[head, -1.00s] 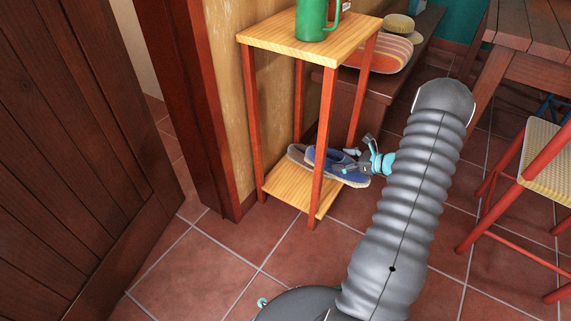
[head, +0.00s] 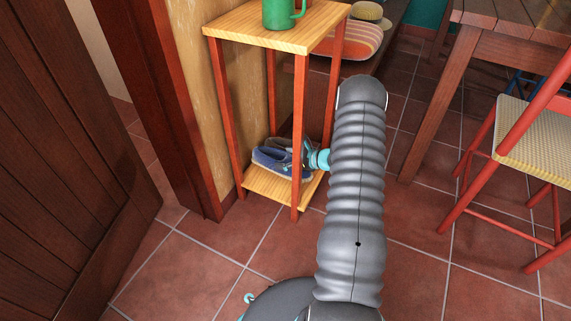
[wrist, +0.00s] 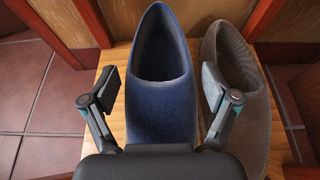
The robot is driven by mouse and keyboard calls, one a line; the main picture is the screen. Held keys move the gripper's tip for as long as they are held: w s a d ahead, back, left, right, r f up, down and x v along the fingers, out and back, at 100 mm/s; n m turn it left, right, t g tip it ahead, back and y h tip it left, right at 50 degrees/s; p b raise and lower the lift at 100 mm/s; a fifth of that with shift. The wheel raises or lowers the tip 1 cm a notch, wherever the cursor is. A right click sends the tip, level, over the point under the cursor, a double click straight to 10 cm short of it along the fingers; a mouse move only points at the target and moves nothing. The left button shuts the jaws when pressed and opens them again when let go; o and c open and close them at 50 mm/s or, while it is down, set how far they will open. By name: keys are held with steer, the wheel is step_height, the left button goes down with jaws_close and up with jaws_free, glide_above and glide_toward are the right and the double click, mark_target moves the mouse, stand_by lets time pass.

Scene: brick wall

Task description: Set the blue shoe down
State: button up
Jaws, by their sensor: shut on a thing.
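The blue shoe (head: 272,164) is at the lower shelf (head: 262,187) of a small wooden stand, partly behind its front post. In the wrist view the blue shoe (wrist: 158,108) lies lengthwise between the two fingers of my gripper (wrist: 160,84), its opening facing up. My gripper (head: 306,156) is shut on it, reaching in from the right side of the stand. A grey-brown shoe (wrist: 243,100) lies on the shelf just right of the blue one, close to my right finger. I cannot tell whether the blue sole touches the board.
The stand's red posts (head: 299,125) flank the shelf closely. A green mug (head: 279,14) stands on its top board (head: 240,25). A red chair (head: 530,135) and a table stand at the right.

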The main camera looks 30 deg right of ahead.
mark_target(312, 173)
steer(key=shift+f, duration=1.45)
steer(key=shift+f, duration=0.1)
steer(key=shift+f+b, duration=0.1)
steer(key=shift+b, duration=0.25)
steer(key=o, duration=1)
steer(key=shift+r, duration=0.25)
steer(key=shift+s+d+r+p, duration=0.1)
steer(key=shift+s+d+p, duration=0.1)
steer(key=shift+p, duration=0.1)
steer(key=p+v, duration=0.1)
steer(key=v, duration=1)
steer(key=shift+s+d, duration=0.15)
